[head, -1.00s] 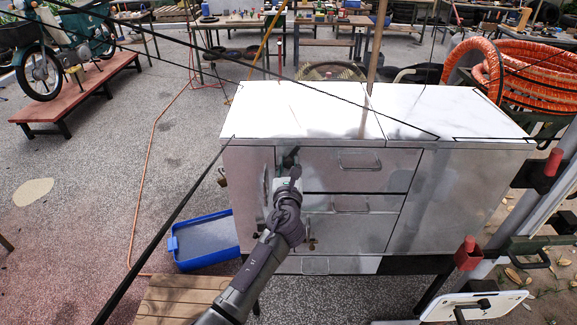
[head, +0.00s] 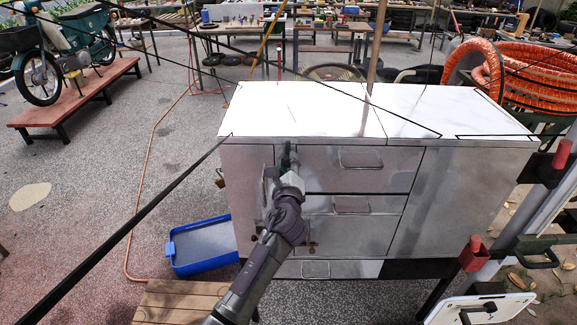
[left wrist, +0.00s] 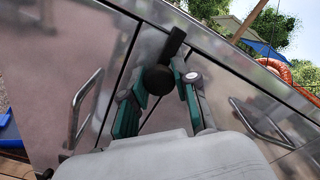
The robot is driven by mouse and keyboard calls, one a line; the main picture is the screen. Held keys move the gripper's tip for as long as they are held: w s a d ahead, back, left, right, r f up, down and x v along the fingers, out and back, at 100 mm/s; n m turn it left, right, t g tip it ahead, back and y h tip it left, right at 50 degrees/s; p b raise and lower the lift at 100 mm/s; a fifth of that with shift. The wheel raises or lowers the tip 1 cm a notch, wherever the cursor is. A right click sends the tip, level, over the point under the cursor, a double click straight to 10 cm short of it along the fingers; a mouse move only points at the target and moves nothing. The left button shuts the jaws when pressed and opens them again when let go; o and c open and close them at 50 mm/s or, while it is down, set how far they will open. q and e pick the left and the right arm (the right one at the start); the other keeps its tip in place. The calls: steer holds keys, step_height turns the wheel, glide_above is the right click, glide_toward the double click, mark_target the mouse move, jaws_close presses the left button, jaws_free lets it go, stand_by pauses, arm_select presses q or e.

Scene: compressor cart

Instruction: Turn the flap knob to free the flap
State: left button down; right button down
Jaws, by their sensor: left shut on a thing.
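The flap knob (left wrist: 158,78) is dark, with a round hub and a short bar pointing up and to the right in the left wrist view. It sits on the grey metal front of the cabinet, beside a panel seam. My left gripper (left wrist: 160,90) has its green fingers on either side of the hub and is shut on the knob. In the head view my left gripper (head: 288,158) is at the upper left of the cabinet front (head: 250,165) and hides most of the knob. I cannot tell which panel is the flap. My right gripper is not in view.
Drawers with bar handles (head: 360,160) lie right of my left gripper. A white worktop (head: 300,110) is just above it. A blue tub (head: 203,245) and a slatted wooden bench (head: 172,302) stand low at the left. Orange hose (head: 530,70) is coiled at the right.

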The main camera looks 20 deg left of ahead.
arm_select(q)
steer(key=shift+r, duration=0.4)
steer(key=c, duration=1.1)
jaws_free()
steer(key=shift+c, duration=0.2)
steer(key=shift+o, duration=1.4)
steer(key=shift+w+f, duration=0.1)
steer(key=shift+a+f, duration=0.1)
steer(key=shift+f, duration=0.1)
steer(key=shift+s+d+f, duration=0.1)
steer(key=shift+s+d, duration=0.1)
steer(key=shift+s, duration=0.2)
steer(key=v, duration=1.1)
